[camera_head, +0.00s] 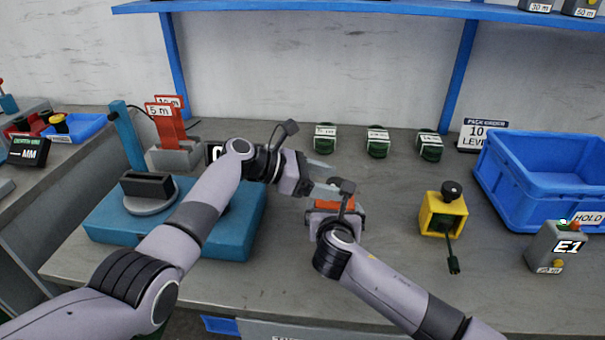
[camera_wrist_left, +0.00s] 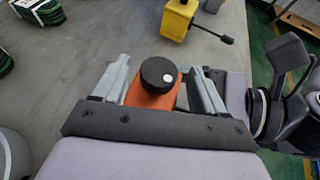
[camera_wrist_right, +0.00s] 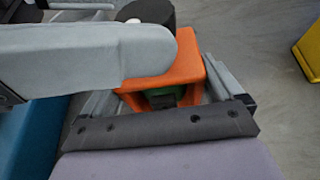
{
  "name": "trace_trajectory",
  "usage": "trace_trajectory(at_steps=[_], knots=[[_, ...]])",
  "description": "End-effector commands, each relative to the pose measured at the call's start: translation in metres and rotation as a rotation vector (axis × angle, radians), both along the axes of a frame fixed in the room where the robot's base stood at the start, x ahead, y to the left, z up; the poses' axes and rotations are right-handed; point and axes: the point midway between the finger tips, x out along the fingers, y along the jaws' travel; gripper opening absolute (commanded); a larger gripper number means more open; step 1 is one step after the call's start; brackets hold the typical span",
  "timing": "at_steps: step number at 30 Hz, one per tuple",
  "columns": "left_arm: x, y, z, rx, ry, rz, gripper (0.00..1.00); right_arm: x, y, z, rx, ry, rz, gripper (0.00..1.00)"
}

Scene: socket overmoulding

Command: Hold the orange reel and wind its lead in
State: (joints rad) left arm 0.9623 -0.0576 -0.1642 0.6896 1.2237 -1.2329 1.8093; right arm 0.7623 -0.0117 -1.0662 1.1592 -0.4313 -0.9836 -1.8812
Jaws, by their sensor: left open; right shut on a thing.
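The orange reel (camera_head: 325,205) stands over the grey table in the middle, between my two grippers. In the left wrist view its black crank knob (camera_wrist_left: 158,76) sits between the two fingers of my left gripper (camera_wrist_left: 160,85), which is open with gaps beside the knob. In the right wrist view the orange frame (camera_wrist_right: 185,68) shows green inside, and my right gripper (camera_wrist_right: 165,97) is shut on it. A left-gripper finger covers part of the reel there. I cannot make out the orange reel's lead in any view.
A yellow reel (camera_head: 443,213) with a green lead (camera_head: 453,263) lying out stands to the right. A teal machine (camera_head: 110,225) is left. Several green coils (camera_head: 377,142) line the back.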

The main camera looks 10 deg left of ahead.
Motion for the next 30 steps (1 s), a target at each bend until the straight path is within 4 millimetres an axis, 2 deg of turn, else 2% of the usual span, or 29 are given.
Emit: trace_trajectory(at_steps=[5, 15, 18, 24, 30], knots=[[-0.005, 0.02, 0.007, 0.002, -0.003, 0.003, 0.72, 0.0, 0.0, 0.001, 0.0, -0.002, 0.0, 0.65], [-0.02, 0.08, 0.032, 0.005, -0.002, 0.004, 0.72, 0.0, 0.0, 0.001, 0.0, -0.002, 0.0, 0.65], [-0.023, 0.092, 0.038, 0.004, 0.0, 0.004, 0.72, 0.0, 0.0, 0.001, 0.0, -0.002, 0.0, 0.65], [-0.027, 0.102, 0.042, 0.003, 0.002, 0.002, 0.72, 0.0, 0.0, 0.001, 0.0, -0.001, 0.0, 0.65], [-0.027, 0.103, 0.043, 0.003, 0.001, 0.002, 0.72, 0.0, 0.0, 0.001, 0.0, -0.001, 0.0, 0.65]])
